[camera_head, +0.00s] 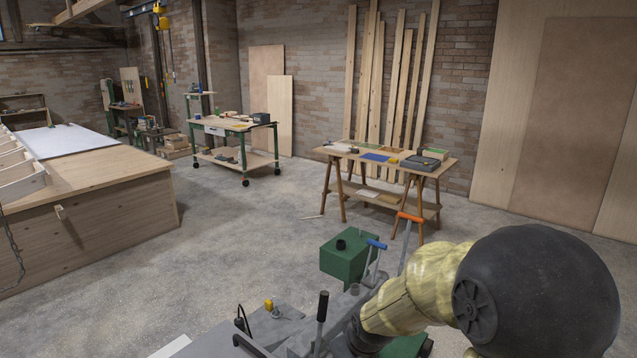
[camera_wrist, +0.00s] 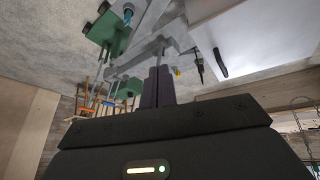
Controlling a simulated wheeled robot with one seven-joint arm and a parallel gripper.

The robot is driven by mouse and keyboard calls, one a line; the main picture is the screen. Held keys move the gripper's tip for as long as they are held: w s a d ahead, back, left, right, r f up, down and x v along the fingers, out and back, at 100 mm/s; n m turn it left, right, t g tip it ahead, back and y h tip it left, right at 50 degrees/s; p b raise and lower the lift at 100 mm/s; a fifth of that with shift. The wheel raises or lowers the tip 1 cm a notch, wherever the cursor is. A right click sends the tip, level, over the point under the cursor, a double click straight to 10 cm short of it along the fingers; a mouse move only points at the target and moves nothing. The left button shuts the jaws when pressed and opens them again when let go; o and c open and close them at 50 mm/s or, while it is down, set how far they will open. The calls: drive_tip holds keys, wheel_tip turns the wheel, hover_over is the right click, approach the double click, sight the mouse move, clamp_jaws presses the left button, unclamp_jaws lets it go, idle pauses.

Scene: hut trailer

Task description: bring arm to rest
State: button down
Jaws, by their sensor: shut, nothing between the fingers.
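My gripper (camera_wrist: 157,87) shows in the wrist view as two dark fingers pressed together, with nothing between them. Its dark housing fills the lower part of that view. In the head view a large arm section with a yellow-patterned sleeve and a black rounded end takes up the lower right. I cannot make out the gripper's fingers there.
A green block (camera_head: 347,257) and grey metal parts with levers stand close in front; the green block also shows in the wrist view (camera_wrist: 103,27). A trestle table (camera_head: 340,152), a green-framed workbench (camera_head: 222,124) and a large wooden bench (camera_head: 100,205) stand farther off. Open concrete floor lies between.

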drive_tip(key=s+d+r+m+g+p, duration=0.1)
drive_tip(key=s+d+m, duration=0.1)
drive_tip(key=s+d, duration=0.2)
drive_tip(key=s+d+r+m+g+h+p, duration=0.1)
drive_tip(key=s+d+m, duration=0.2)
drive_tip(key=s, duration=0.7)
drive_tip(key=shift+d+g, duration=0.3)
drive_tip(key=shift+d, duration=0.45)
